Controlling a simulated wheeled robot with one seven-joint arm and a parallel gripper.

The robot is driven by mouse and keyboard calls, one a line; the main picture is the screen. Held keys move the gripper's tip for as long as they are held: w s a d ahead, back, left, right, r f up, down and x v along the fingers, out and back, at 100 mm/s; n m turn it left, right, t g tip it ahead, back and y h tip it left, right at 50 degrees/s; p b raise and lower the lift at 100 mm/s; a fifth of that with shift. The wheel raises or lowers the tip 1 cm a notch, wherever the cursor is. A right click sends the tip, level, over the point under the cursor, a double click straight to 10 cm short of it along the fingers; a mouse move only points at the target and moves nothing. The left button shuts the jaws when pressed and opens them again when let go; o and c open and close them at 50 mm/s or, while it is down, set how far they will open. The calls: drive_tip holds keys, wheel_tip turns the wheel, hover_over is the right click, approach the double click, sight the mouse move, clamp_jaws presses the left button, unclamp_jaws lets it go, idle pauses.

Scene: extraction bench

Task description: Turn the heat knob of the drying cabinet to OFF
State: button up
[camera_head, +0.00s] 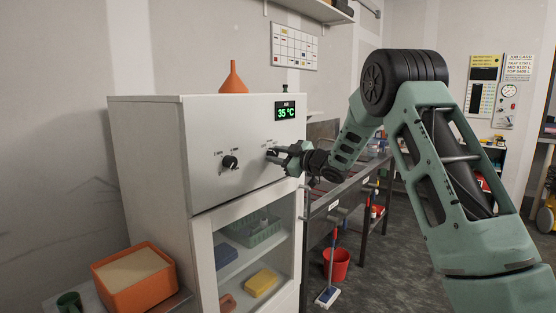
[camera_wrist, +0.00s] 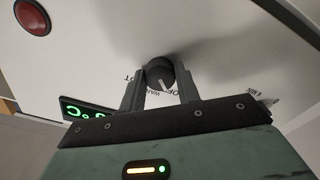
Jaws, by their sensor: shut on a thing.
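The white drying cabinet (camera_head: 150,150) stands at left, its control panel facing me. My gripper (camera_head: 272,155) is at the right-hand knob, under the display, and hides most of it. In the wrist view the dark round heat knob (camera_wrist: 160,72) sits between the two fingers of my gripper (camera_wrist: 161,84), which are shut on it from both sides. A pale pointer line on the knob points down in that view, towards lettering reading partly "OF" and "WARM"; I cannot tell exactly which word it meets. "OT" shows beside the left finger.
The display (camera_head: 285,111) reads 35 °C. A red round button (camera_wrist: 32,17) shows in the wrist view. An orange funnel (camera_head: 233,80) stands on the cabinet; an orange box (camera_head: 133,279) is at lower left.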

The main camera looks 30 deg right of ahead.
drive_tip(key=o, duration=1)
drive_tip(key=b+v, duration=0.4)
drive_tip(key=v, duration=1.3)
drive_tip(key=shift+s+d+b, duration=0.1)
drive_tip(key=shift+s+b, duration=0.15)
drive_tip(key=shift+b, duration=0.1)
